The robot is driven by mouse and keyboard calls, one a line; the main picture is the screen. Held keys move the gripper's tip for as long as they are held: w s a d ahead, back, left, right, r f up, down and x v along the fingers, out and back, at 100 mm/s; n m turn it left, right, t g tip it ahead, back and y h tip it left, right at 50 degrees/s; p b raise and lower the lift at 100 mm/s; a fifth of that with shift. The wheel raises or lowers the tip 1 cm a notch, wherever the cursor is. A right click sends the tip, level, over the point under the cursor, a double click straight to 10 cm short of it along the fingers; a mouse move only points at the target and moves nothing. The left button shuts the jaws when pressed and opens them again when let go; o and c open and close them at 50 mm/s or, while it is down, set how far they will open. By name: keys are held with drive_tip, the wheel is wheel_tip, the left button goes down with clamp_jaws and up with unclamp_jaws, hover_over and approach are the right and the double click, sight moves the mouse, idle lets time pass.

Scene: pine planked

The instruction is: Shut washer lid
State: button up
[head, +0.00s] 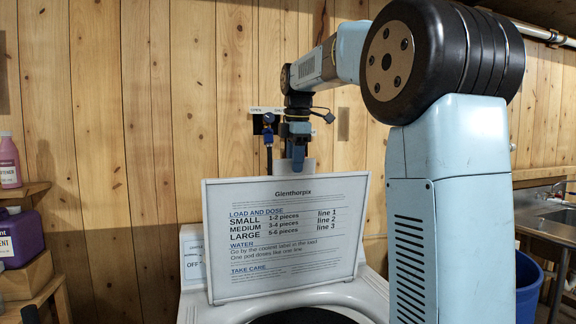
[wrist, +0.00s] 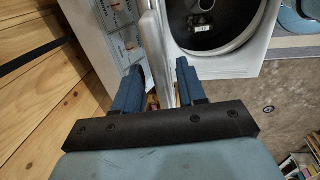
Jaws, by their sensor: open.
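The washer lid (head: 285,235) stands open and nearly upright, its printed inner face towards my body. The white washer (head: 345,300) is below it, with a dark round opening in its top. My gripper (head: 297,160) points down at the lid's top edge and is open. In the wrist view my gripper (wrist: 160,68) has the lid's edge (wrist: 152,40) running between its two blue fingers. I cannot tell whether either finger touches it. The washer's opening and drum (wrist: 208,30) show to the right of the lid there. The fingertips are partly hidden behind the lid in the head view.
A pine plank wall (head: 170,130) stands close behind the washer. At the left are a pink bottle (head: 10,160) and a purple jug (head: 20,238) on wooden shelving. At the right are a blue bin (head: 528,285) and a metal sink counter (head: 550,215).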

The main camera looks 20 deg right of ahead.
drive_tip(key=shift+w+f, duration=0.1)
drive_tip(key=shift+f, duration=0.55)
drive_tip(key=shift+c, duration=0.2)
clamp_jaws()
